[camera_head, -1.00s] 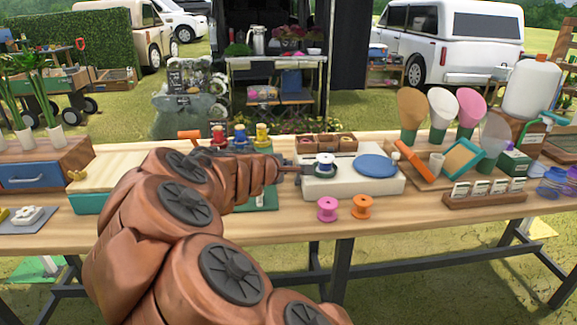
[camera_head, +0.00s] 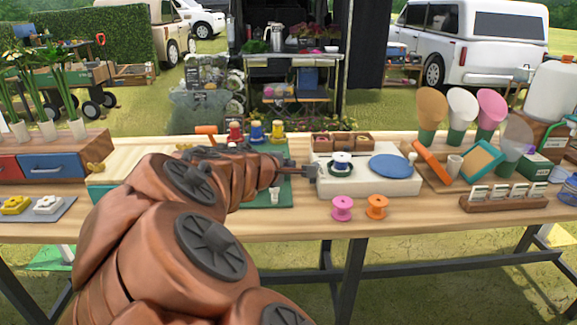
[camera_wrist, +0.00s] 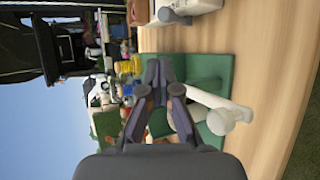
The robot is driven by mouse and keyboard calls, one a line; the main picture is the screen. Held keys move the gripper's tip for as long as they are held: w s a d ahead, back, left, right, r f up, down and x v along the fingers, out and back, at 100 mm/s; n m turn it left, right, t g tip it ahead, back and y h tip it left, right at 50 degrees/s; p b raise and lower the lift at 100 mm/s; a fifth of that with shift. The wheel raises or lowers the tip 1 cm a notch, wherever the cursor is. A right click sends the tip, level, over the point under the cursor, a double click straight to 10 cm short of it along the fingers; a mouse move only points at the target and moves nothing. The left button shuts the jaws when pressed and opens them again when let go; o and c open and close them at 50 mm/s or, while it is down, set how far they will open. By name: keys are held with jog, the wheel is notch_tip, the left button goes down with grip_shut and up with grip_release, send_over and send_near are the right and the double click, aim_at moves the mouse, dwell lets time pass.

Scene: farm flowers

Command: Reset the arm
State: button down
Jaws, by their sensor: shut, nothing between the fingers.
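My arm reaches over the table from the lower left in the head view. My gripper (camera_head: 310,172) is shut and empty, beside the left edge of a white block (camera_head: 400,186). A white spool with dark thread (camera_head: 341,160) stands on that block, just right of the fingertips and apart from them. In the wrist view my gripper (camera_wrist: 158,68) shows its fingers together over a green mat (camera_wrist: 212,68). A white round-ended object (camera_wrist: 220,122) lies beside the fingers there. My arm hides part of the mat in the head view.
A pink spool (camera_head: 342,208) and an orange spool (camera_head: 377,206) stand in front of the block. A blue disc (camera_head: 390,166) lies on it. Red, blue and yellow spools stand behind my arm. Paper cones (camera_head: 462,105) stand at the right.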

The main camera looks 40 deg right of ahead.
dwell(0.4)
jog(key=s+a+f+m+g+y, duration=0.2)
jog(key=s+a+f+m+y, duration=0.1)
jog(key=s+a+f, duration=0.4)
jog(key=s+a+f+m+g+y, duration=0.2)
jog(key=s+f+m+g+y, duration=0.15)
jog(key=s, duration=0.45)
jog(key=s+a+f+g+y, duration=0.1)
jog(key=s+a+f+y, duration=0.15)
jog(key=s+a, duration=0.45)
jog(key=s+a+f+g+y, duration=0.25)
jog(key=s+a, duration=0.35)
jog(key=a, duration=0.3)
notch_tip(320, 180, up, 20)
jog(key=t+p, duration=0.1)
jog(key=p, duration=1.7)
jog(key=shift+w+m+t, duration=0.3)
jog(key=shift+m+t, duration=0.1)
jog(key=shift+m, duration=0.05)
jog(key=shift+f+y, duration=0.1)
jog(key=shift+y, duration=0.15)
